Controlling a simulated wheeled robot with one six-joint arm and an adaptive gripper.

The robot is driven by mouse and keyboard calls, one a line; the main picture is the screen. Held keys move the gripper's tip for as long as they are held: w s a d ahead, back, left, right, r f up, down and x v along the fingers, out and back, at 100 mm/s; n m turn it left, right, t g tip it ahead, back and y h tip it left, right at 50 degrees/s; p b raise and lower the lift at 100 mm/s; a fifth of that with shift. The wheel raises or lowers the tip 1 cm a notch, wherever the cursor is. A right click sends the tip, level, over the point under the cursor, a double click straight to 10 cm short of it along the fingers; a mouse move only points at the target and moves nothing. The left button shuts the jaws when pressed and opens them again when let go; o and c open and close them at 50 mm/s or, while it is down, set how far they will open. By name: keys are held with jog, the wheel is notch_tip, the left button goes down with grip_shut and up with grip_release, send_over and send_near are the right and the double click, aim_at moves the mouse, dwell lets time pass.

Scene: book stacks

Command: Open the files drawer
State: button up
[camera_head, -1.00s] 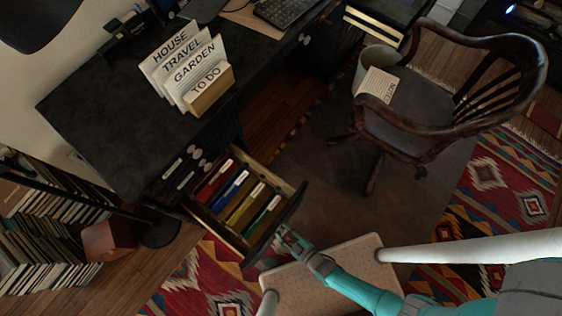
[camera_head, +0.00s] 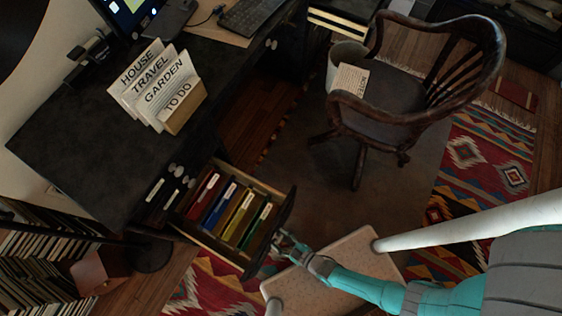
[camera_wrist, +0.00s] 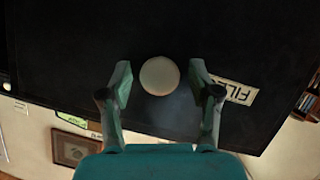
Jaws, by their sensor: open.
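The files drawer (camera_head: 285,215) is pulled out from the dark desk, and its inside shows in the head view. It holds red, blue, yellow and green binders (camera_head: 228,211) standing in a row. My gripper (camera_head: 287,243) is at the outer face of the drawer front. In the wrist view the dark drawer front (camera_wrist: 60,50) fills most of the picture, with a pale round knob (camera_wrist: 160,75) and a partly hidden label reading "FILE" (camera_wrist: 236,92). My gripper (camera_wrist: 160,88) is open, its fingers on either side of the knob with gaps between.
The desk top (camera_head: 75,145) carries a letter holder (camera_head: 186,110) with several labelled cards. A wooden swivel chair (camera_head: 385,105) stands to the right. Bookshelves (camera_head: 40,265) stand at the lower left. Patterned rugs (camera_head: 500,160) and bare floor lie around.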

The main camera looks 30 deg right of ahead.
jog(key=shift+r, duration=0.1)
jog(key=shift+r, duration=4.9)
jog(key=s+d+r+m+t+h, duration=0.1)
jog(key=s+d+r+m+h, duration=0.1)
jog(key=r, duration=1.1)
jog(key=s+d+r+m+h, duration=0.2)
jog(key=s+d+r+m, duration=0.2)
jog(key=r, duration=0.9)
jog(key=s+d+r+m+t+h, duration=0.1)
jog(key=d+r, duration=0.5)
jog(key=r, duration=0.7)
jog(key=shift+s+r+m+t+h, duration=0.3)
jog(key=shift+s+m+h, duration=0.3)
jog(key=shift+s+m, duration=0.55)
